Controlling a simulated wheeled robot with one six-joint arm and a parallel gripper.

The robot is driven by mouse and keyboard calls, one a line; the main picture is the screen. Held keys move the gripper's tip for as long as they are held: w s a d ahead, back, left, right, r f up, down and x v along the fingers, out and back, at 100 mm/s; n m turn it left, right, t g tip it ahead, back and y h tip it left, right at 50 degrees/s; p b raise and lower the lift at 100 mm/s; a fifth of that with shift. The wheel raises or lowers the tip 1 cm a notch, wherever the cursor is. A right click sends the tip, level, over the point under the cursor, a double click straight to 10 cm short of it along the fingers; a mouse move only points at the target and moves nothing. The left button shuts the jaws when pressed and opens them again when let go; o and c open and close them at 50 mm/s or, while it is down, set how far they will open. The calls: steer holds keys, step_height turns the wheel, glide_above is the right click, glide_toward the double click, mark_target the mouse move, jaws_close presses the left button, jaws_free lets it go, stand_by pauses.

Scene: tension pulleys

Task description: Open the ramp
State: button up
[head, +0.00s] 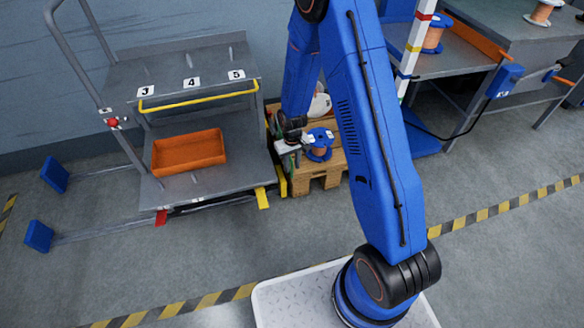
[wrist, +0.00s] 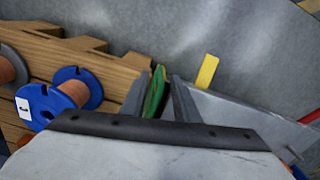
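A grey two-level cart (head: 130,75) stands at the left in the head view. A yellow bar (head: 200,98) runs along the front of its upper shelf. I cannot tell which part is the ramp. A yellow tab (head: 262,198) sticks out at the cart's lower right corner; a yellow tab also shows in the wrist view (wrist: 207,73). My gripper (head: 290,150) points down between the cart and the wooden pallet. In the wrist view its fingers (wrist: 160,98) are apart, with a green piece (wrist: 156,92) between them. I cannot tell whether they press on it.
A pallet (head: 328,175) with blue-flanged spools (head: 319,150) stands right beside my gripper. An orange bin (head: 188,152) sits on the cart's lower shelf. A red tab (head: 161,217) is at the cart's front left. A workbench (head: 455,55) stands at the right. The floor in front is clear.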

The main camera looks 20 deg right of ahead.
steer(key=shift+f, duration=0.75)
jaws_close()
